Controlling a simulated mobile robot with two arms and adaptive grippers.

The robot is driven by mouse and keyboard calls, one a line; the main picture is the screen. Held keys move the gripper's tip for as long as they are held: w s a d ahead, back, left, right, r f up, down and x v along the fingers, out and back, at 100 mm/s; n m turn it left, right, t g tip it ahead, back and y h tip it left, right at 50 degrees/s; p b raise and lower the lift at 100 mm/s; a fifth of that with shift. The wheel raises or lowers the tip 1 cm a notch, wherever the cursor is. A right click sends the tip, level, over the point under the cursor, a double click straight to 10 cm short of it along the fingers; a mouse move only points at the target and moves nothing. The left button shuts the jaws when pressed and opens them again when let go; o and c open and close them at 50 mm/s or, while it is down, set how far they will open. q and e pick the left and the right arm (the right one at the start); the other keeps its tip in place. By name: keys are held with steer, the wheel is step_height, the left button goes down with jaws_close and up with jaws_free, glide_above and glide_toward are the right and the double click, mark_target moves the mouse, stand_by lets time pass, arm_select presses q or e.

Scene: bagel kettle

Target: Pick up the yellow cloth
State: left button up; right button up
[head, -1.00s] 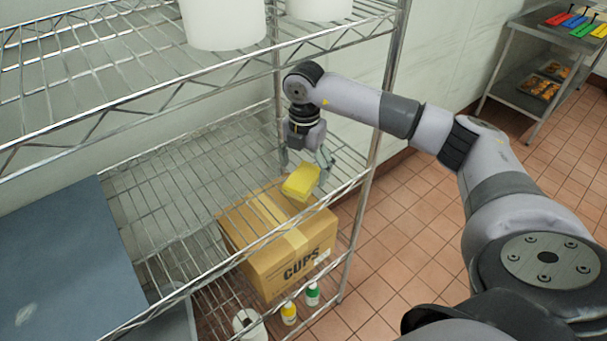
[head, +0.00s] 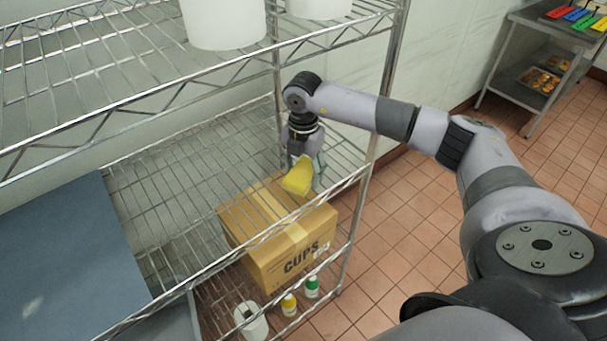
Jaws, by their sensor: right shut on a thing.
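The yellow cloth (head: 298,177) is a small folded pad, now tilted, at the right end of the wire shelf. My right gripper (head: 304,170) reaches down between the shelf levels and is shut on the cloth. The cloth hides part of the fingers. Whether the cloth is clear of the shelf wires is hard to tell. My left gripper is not in view.
A cardboard box marked CUPS (head: 285,245) is below the cloth. White tubs (head: 224,22) stand on the upper shelf (head: 110,70). Small bottles (head: 312,287) stand below. A shelf post (head: 383,100) is close to my right arm. A steel table (head: 520,85) stands at the back right.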

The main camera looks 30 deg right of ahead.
mark_target(303, 171)
steer(key=c, duration=0.3)
steer(key=shift+r, duration=0.1)
steer(key=shift+c, duration=0.2)
steer(key=shift+r+b, duration=0.4)
steer(key=shift+b, duration=0.05)
step_height(303, 171, up, 2)
steer(key=shift+r+b, duration=0.25)
steer(key=shift+b, duration=0.65)
steer(key=s+d+b, duration=0.1)
steer(key=s+b, duration=0.4)
steer(key=s, duration=1.3)
steer(key=shift+d+b, duration=0.2)
steer(key=shift+b, duration=0.2)
